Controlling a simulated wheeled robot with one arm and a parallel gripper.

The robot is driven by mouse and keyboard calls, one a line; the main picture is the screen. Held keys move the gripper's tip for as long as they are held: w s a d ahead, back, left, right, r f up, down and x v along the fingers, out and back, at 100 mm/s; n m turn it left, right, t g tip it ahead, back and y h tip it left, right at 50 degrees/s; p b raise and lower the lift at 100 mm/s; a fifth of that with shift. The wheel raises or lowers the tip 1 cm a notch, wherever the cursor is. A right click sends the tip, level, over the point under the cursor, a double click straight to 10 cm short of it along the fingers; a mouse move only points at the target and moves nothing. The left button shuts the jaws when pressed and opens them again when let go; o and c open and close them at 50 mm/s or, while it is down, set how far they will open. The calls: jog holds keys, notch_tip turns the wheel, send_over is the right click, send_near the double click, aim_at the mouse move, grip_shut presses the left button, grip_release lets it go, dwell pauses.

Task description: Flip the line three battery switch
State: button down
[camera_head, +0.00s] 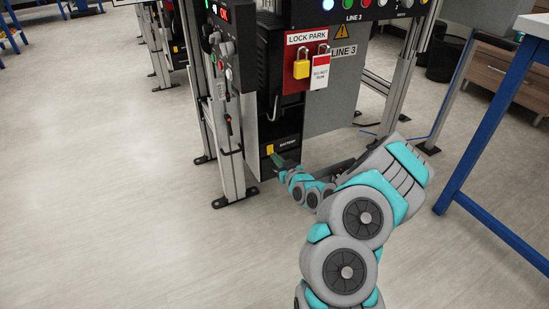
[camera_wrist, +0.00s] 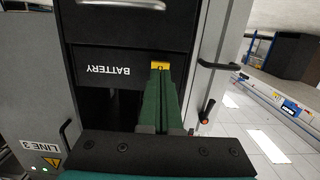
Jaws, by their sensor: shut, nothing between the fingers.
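The black line 3 battery panel (camera_head: 288,142) sits low on the conveyor cabinet and carries a white BATTERY label. A small yellow switch (camera_head: 270,149) is on this panel. In the wrist view the panel (camera_wrist: 90,58) appears upside down, with the yellow switch (camera_wrist: 160,65) beside the label. My gripper (camera_head: 275,158) is at the panel, its green fingers pointing at the switch. In the wrist view the fingertips of my gripper (camera_wrist: 163,76) are shut together, empty, right at the switch's edge. I cannot tell whether they touch it. The fingers partly hide the switch, and its position is unclear.
A red LOCK PARK board (camera_head: 297,78) with a yellow padlock (camera_head: 302,66) and a tag hangs above. A grey metal leg (camera_head: 228,150) stands left of the panel. A blue table leg (camera_head: 485,125) is at right. Open floor (camera_head: 100,200) lies at left.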

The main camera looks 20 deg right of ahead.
jog(key=shift+w, duration=0.65)
jog(key=shift+f, duration=0.1)
jog(key=shift+w, duration=0.1)
jog(key=shift+b, duration=0.3)
